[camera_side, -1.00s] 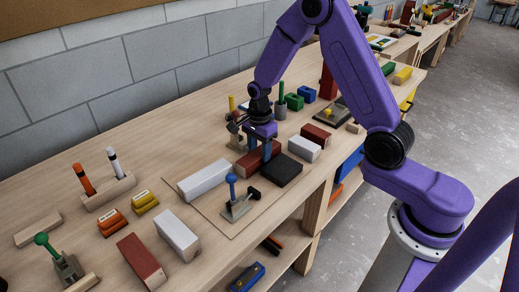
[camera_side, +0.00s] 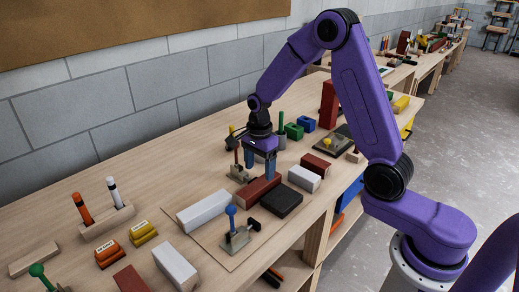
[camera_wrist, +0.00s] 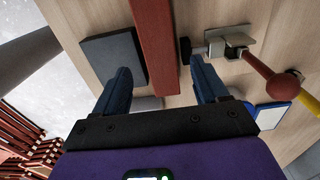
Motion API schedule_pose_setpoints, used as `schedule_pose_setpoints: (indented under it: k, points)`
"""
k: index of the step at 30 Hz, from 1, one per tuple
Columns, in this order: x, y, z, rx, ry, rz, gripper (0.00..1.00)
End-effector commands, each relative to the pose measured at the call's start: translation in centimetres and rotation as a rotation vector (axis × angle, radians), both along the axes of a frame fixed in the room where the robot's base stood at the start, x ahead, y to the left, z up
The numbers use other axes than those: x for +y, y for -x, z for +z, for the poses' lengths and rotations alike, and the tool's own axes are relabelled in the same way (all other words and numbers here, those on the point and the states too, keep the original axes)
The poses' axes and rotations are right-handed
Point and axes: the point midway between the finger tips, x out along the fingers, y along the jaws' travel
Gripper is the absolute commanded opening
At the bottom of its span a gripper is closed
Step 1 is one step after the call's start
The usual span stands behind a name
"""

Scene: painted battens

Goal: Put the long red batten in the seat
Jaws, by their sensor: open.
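A red batten (camera_side: 259,190) lies flat on the thin wooden board (camera_side: 222,258), between a long white block (camera_side: 203,210) and a flat black block (camera_side: 282,201). My gripper (camera_side: 260,173) is open above it, one finger to each side. In the wrist view the red batten (camera_wrist: 155,40) runs between the spread fingers of my gripper (camera_wrist: 160,68), with clear gaps on both sides. The seat cannot be told apart as a separate shape; the batten's underside is hidden. Another red batten (camera_side: 131,281) lies at the front left, cut by the frame edge.
A blue-knobbed clamp (camera_side: 235,235) stands in front of the batten and a red-handled clamp (camera_wrist: 230,45) stands close beside it. A short red block (camera_side: 315,165) and a white block (camera_side: 304,177) lie to the right.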

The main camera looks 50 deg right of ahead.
Motion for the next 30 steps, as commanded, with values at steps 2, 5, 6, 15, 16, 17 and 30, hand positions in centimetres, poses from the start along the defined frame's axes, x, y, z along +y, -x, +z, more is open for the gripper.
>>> schedule_pose_setpoints:
  k: [2,5,6,15,16,17,30]
  points:
    - [0.0,-0.1,1.8,-0.006,0.000,0.000,0.73]
    - [0.0,-0.1,3.6,-0.005,0.000,0.000,0.73]
    - [0.0,-0.1,4.2,-0.005,0.000,0.000,0.73]
    - [0.0,0.0,6.7,0.000,0.000,0.000,0.73]
    - [0.0,0.0,6.8,0.001,0.000,0.000,0.73]
    - [0.0,0.0,6.8,0.001,0.000,0.000,0.73]
    - [3.8,3.6,8.2,-0.006,0.000,0.466,0.73]
